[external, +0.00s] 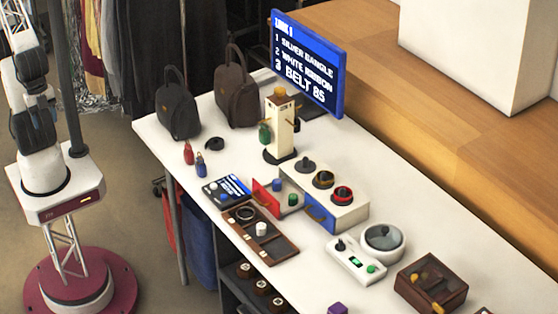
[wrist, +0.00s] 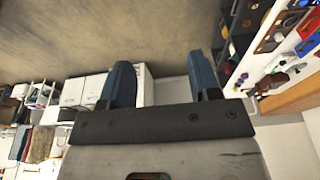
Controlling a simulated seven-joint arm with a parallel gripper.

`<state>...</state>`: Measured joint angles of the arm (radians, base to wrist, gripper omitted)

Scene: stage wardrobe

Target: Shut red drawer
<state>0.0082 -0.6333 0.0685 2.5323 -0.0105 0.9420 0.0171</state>
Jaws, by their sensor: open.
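The red drawer (external: 265,198) stands pulled out to the left of a low white cabinet (external: 349,215) on the long white table. Its red front is apart from the cabinet body, and small items, one green, show around the gap. A blue drawer front (external: 318,219) beside it appears flush with the cabinet. My gripper (wrist: 168,80) is open and empty in the wrist view, its two blue fingers wide apart. It points over bare floor, well away from the drawer. In the external view my arm is at the far left, and the gripper cannot be made out.
Two dark handbags (external: 178,107) stand at the back left. A blue sign (external: 308,62) overhangs the far edge.

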